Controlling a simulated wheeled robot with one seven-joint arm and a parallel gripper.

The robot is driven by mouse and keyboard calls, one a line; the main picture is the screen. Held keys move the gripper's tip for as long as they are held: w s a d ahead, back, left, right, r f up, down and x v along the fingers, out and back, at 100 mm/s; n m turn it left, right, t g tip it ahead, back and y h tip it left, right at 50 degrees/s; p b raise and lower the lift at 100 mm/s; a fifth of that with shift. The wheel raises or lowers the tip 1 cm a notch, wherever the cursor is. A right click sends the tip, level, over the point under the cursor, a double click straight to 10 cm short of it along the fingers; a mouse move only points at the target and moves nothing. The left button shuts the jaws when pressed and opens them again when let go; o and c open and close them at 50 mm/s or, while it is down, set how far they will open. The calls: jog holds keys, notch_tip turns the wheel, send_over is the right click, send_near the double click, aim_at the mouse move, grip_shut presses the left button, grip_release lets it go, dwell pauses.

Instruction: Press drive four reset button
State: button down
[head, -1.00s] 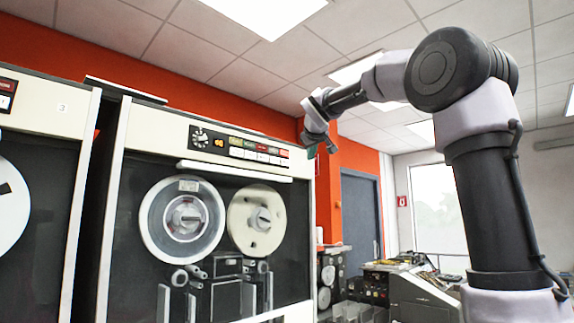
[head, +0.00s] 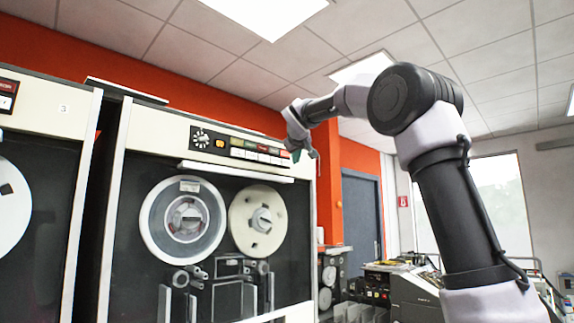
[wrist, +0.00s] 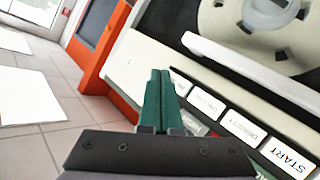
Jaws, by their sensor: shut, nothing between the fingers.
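The middle tape drive (head: 150,125) stands right of a drive marked 3 (head: 62,108). Its panel has a dial, an orange light, coloured indicators and a row of white buttons (head: 262,158). My gripper (head: 306,156) is at the right end of this row, with its fingers shut and empty. In the wrist view, the green fingertips (wrist: 160,76) lie over the panel beside the row. The START button (wrist: 287,158) and DENSITY button (wrist: 243,128) are readable; others nearer the fingers are too small to read. I cannot tell which is reset, and the fingers hide part of the panel.
A pale ledge (head: 235,171) sticks out just below the buttons. Two reels (head: 184,222) are behind the dark front below. An orange wall (head: 327,195) and a blue-grey door (head: 361,215) are behind the gripper. Other machines (head: 415,290) stand at the lower right.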

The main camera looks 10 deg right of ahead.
aim_at(290, 164)
jog(key=shift+w+a, duration=0.4)
jog(key=shift+w, duration=0.2)
jog(key=shift+w+a, duration=0.1)
dwell(1.6)
jog(key=shift+w+a, duration=0.15)
jog(key=shift+w, duration=0.1)
jog(key=shift+w+a, duration=0.35)
jog(key=shift+w, duration=0.05)
dwell(0.9)
jog(key=shift+d, duration=0.1)
jog(key=shift+s+d, duration=0.5)
jog(key=shift+s, duration=0.25)
jog(key=s+d, duration=0.1)
jog(key=s, duration=0.1)
jog(key=s+d, duration=0.2)
dwell(0.5)
